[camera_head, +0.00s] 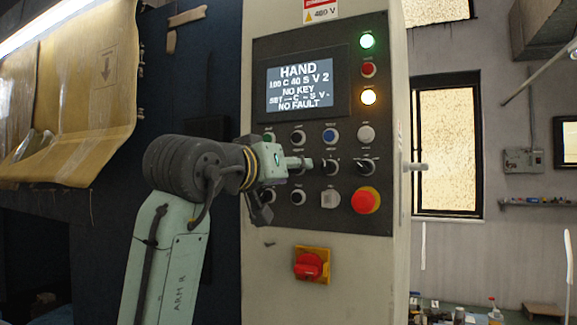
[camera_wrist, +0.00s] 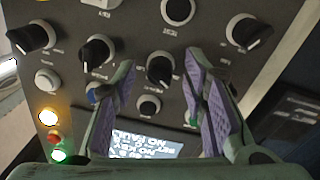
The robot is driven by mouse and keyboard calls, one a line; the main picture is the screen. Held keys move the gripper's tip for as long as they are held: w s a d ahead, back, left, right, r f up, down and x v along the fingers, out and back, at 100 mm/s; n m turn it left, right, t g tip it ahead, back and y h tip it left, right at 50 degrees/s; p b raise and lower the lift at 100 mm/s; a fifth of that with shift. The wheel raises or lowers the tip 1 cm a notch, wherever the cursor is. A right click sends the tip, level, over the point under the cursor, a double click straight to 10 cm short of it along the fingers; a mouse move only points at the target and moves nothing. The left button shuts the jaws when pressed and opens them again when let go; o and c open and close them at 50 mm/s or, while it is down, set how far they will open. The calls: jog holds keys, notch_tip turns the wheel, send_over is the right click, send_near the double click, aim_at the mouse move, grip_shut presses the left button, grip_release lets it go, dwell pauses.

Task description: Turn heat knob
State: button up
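The control panel (camera_head: 320,220) stands upright with several black knobs; their labels are too small to read, so I cannot tell which is the heat knob. My gripper (camera_head: 303,163) is in front of the panel's middle knob row and hides part of it. In the wrist view, which shows the panel upside down, my gripper (camera_wrist: 162,78) is open. A black knob with a pale pointer (camera_wrist: 160,70) shows between the purple-padded fingers, with gaps on both sides. Another black knob (camera_wrist: 97,52) sits just left of the left finger. The screen (camera_head: 307,87) reads "HAND", "NO KEY" and "NO FAULT".
A red mushroom button (camera_head: 366,200) is at the panel's lower right. A red rotary switch (camera_head: 309,265) on a yellow plate is below. Green (camera_head: 367,41) and amber (camera_head: 369,97) lamps are lit. Brown sheeting (camera_head: 85,80) hangs at left.

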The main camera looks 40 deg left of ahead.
jog(key=shift+c, duration=0.5)
grip_shut()
jog(key=shift+m, duration=0.3)
jog(key=shift+r+m+g+y, duration=0.15)
jog(key=shift+m+y, duration=0.15)
jog(key=shift+m, duration=5.35)
jog(key=shift+f+m+g+y, duration=0.15)
jog(key=shift+m+y, duration=0.15)
jog(key=shift+m, duration=5.35)
jog(key=shift+r, duration=0.1)
